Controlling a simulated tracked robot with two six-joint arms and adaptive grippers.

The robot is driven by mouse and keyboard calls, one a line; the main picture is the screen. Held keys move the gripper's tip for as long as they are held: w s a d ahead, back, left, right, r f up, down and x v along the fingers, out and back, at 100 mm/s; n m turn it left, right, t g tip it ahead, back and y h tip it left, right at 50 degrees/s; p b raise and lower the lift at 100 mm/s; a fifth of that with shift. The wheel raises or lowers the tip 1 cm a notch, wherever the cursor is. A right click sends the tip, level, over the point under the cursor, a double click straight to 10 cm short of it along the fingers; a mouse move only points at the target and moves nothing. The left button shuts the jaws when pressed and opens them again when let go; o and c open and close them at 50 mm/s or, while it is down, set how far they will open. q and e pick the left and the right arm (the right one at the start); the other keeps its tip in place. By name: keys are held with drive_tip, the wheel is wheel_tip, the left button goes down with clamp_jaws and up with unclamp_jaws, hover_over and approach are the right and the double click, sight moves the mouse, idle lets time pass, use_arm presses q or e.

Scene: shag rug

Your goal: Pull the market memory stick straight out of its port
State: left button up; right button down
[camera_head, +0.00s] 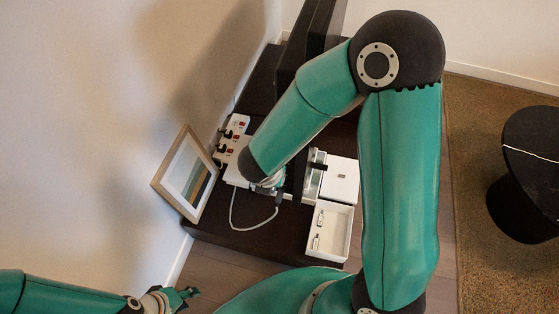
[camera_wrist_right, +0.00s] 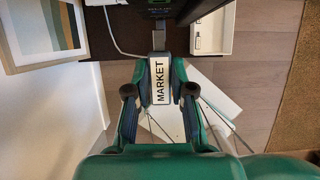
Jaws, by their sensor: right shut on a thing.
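The market memory stick (camera_wrist_right: 160,85) is a white block lettered MARKET, seen in the right wrist view. My right gripper (camera_wrist_right: 159,92) is shut on it, one finger on each side. A grey metal piece (camera_wrist_right: 158,40) shows at its far end, against a dark device (camera_wrist_right: 160,8) at the top of the view. I cannot tell whether the plug sits in the port or is apart from it. In the head view my right arm hides most of the stick and port. My left gripper (camera_head: 184,293) is low at the left, away from the table; its jaws are too small to judge.
A white tray (camera_head: 345,248) holds two small sticks, beside a white box (camera_head: 340,178). A framed picture (camera_head: 186,174) leans on the wall near a power strip (camera_head: 232,135). A pale cable (camera_head: 236,222) loops over the dark table. A round black table (camera_head: 535,190) stands right.

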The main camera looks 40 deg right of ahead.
drive_tip(key=shift+s+a+f+b, duration=0.15)
drive_tip(key=shift+s+a+b, duration=0.4)
drive_tip(key=shift+s+a, duration=0.55)
drive_tip(key=shift+w, duration=0.1)
